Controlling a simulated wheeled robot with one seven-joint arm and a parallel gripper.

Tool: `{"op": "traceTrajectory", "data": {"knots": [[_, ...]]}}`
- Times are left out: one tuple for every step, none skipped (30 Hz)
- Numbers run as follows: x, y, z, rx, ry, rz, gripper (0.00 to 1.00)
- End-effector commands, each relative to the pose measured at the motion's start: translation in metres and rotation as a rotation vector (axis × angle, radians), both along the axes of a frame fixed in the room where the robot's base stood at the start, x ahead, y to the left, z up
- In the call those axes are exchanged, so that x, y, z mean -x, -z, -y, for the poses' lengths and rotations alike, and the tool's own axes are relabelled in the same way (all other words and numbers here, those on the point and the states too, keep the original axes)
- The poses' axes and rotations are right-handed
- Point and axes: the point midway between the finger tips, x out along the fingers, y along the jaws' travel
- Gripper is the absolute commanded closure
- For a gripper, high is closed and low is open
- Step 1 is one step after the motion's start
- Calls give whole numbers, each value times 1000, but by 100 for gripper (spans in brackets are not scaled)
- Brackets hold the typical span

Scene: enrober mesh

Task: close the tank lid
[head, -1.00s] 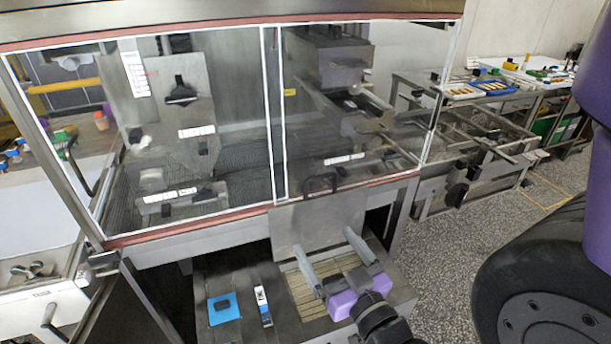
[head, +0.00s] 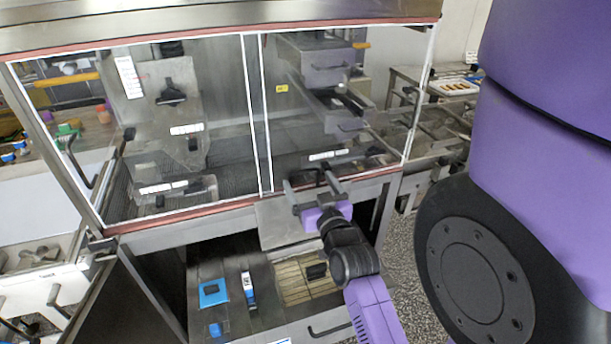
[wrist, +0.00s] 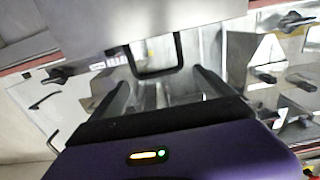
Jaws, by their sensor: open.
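The tank lid (head: 285,222) is a grey metal plate standing upright at the back of the tank opening (head: 299,288), so the tank is open. In the wrist view the lid (wrist: 140,22) fills the top, with its dark loop handle (wrist: 157,73) hanging below its edge. My gripper (head: 309,180) is open at the lid's top edge. In the wrist view the fingers (wrist: 163,84) lie on either side of the handle, apart from each other. I cannot tell whether they touch it. In the head view my gripper partly hides the handle.
The tank top (head: 222,262) carries a blue pad (head: 213,293) and a small white-and-blue item (head: 248,290) left of the opening. A glazed hood (head: 220,120) stands close behind the lid.

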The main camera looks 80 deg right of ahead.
Motion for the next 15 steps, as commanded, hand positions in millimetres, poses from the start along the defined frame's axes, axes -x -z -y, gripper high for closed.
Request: {"op": "traceTrajectory", "data": {"knots": [[-3,-2,7,1,1,2,9],[-5,-2,10,1,0,2,9],[-7,-2,14,0,0,1,9],[-9,-1,16,0,0,1,9],[-10,-1,19,0,0,1,9],[-11,-1,21,0,-1,1,9],[-12,-1,22,1,-1,0,9],[-13,-1,24,1,-1,0,9],[-13,-1,25,1,-1,0,9],[-14,0,25,1,-1,0,9],[-14,0,26,1,-1,0,9],[-14,0,26,0,-1,0,9],[-14,0,26,0,-1,0,9],[-14,0,26,0,-1,0,9],[-14,0,26,0,-1,0,9]]}}
